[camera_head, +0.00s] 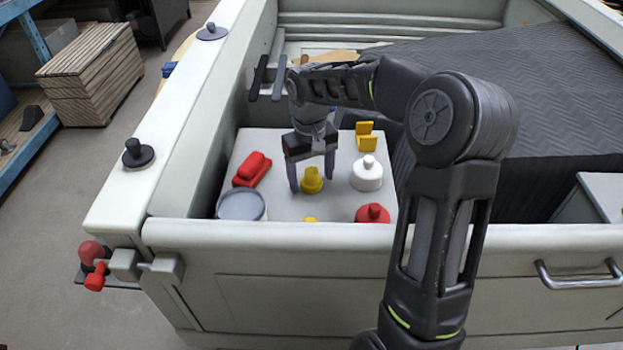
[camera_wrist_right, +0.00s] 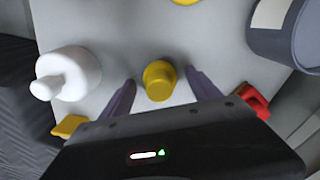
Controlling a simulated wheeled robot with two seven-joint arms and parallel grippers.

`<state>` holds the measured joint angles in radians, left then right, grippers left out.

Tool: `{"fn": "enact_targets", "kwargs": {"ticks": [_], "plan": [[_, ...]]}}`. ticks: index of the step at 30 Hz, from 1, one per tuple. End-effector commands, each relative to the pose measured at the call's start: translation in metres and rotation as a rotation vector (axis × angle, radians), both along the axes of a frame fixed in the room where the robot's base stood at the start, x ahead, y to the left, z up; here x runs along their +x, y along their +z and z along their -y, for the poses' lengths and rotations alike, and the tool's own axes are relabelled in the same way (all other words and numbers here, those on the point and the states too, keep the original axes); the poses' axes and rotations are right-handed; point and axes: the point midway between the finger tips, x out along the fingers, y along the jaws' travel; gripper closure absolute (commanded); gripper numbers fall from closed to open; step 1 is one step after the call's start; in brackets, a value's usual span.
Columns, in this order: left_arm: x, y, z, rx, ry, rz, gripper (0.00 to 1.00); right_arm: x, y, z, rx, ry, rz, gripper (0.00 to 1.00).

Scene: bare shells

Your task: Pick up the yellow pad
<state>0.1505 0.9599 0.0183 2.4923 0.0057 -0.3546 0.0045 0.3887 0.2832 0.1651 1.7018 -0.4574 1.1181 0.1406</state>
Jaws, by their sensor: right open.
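Several yellow things are in view, and I cannot tell by shape which one is called the pad. A yellow stepped round piece (camera_head: 312,181) stands on the white tabletop (camera_head: 285,207); it also shows in the right wrist view (camera_wrist_right: 159,80). My right gripper (camera_head: 311,176) points down over it, open, with one finger on each side and visible gaps between. The fingers also show in the wrist view (camera_wrist_right: 160,80). A yellow angled block (camera_head: 366,136) is farther back. Another yellow piece (camera_head: 310,220) is mostly hidden by the front wall. My left gripper is not seen.
A white knobbed pot (camera_head: 367,175) and a red knobbed piece (camera_head: 372,213) stand on the right. A red block (camera_head: 252,170) and a grey round container (camera_head: 241,205) are on the left. The pale truck-bed wall (camera_head: 290,236) rises in front of the tabletop.

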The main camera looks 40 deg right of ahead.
Motion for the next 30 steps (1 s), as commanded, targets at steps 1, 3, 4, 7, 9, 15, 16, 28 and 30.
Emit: {"fn": "enact_targets", "kwargs": {"ticks": [1, 3, 4, 7, 9, 15, 16, 28, 30], "plan": [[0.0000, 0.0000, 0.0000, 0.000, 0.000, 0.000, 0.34, 0.0001, 0.0002, 0.0000, 0.000, 0.000, 0.000, 0.29], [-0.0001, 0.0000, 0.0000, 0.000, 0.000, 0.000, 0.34, 0.0001, 0.0003, 0.0000, 0.000, 0.000, 0.000, 0.29], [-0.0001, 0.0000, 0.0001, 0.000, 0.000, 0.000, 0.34, 0.0001, 0.0003, 0.0000, 0.000, 0.000, 0.000, 0.29], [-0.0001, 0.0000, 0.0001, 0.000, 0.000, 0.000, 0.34, 0.0001, 0.0004, 0.0000, 0.000, 0.000, 0.000, 0.29], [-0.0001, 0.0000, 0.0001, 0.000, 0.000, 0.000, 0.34, 0.0001, 0.0004, 0.0000, 0.000, 0.000, 0.000, 0.29], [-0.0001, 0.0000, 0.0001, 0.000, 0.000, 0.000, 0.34, 0.0001, 0.0005, 0.0000, 0.000, 0.000, 0.000, 0.45], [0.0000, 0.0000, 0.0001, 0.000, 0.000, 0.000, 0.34, 0.0001, 0.0005, 0.0000, 0.000, 0.000, 0.000, 0.48], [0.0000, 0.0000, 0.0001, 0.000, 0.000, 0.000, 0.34, 0.0000, 0.0004, 0.0000, 0.000, 0.000, 0.000, 0.80], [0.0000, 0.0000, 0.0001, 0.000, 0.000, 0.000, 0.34, 0.0000, 0.0004, 0.0000, 0.000, 0.000, 0.000, 0.86]]}}
